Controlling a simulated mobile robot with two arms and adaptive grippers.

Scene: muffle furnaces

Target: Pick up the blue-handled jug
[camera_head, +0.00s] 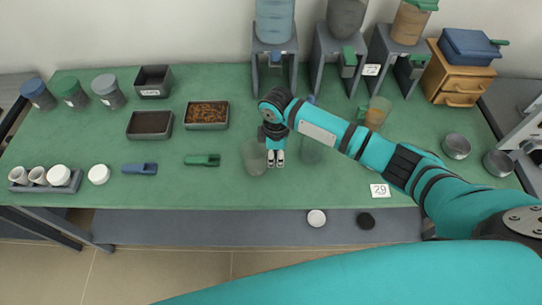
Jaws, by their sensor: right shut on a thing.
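My right gripper (276,160) points down over the green bench, with its fingertips close together at the right side of a clear jug (253,158). It is shut on this jug where a handle would be. The gripper hides that part, so the handle's colour cannot be seen. The jug looks upright; whether it touches the bench I cannot tell. A second clear vessel (312,151) stands to the right of the gripper, partly behind my arm. My left gripper is not in view.
A green-handled jug (378,113) with brownish contents stands behind my right arm. Dispensers (274,22) line the back. Two dark trays (150,124) (207,115), a blue scoop (139,169) and a green scoop (203,160) lie left. Metal bowls (456,146) sit right.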

